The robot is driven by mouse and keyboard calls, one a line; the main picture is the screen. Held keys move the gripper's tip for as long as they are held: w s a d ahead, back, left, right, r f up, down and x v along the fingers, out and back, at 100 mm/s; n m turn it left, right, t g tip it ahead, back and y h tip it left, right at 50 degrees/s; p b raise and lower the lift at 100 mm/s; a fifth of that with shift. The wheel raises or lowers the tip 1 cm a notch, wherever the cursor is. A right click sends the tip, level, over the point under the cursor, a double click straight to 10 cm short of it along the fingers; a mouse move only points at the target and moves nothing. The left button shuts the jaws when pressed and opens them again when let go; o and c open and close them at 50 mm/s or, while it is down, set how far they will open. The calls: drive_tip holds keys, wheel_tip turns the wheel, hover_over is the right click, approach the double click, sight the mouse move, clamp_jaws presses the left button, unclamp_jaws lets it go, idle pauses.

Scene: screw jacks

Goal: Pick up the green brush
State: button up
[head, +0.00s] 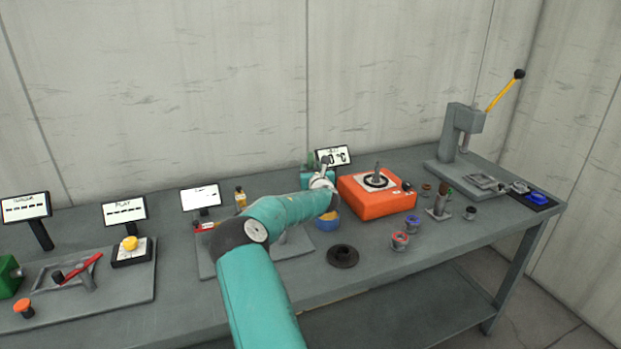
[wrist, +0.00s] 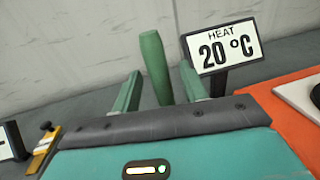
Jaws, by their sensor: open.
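The green brush (wrist: 153,62) stands nearly upright in the wrist view, its plain rounded handle showing between and beyond my two fingers. Its lower end is hidden behind my gripper's body. My gripper (wrist: 161,69) is open, with one green finger on each side of the brush. A gap shows between the handle and the left finger, and the right finger is close to the handle; I cannot tell whether it touches. In the head view my gripper (head: 309,176) is at the back of the bench, mostly hidden by my wrist.
An orange heater (head: 375,198) stands just right of my gripper, with its "20 °C" display (wrist: 222,47) behind. A blue pot (head: 327,224) and a dark ring (head: 342,256) are in front. A small yellow-brown bottle (head: 240,197) stands left. The wall is behind.

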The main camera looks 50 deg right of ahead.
drive_tip(key=shift+w+d, duration=0.4)
drive_tip(key=shift+w, duration=0.05)
clamp_jaws()
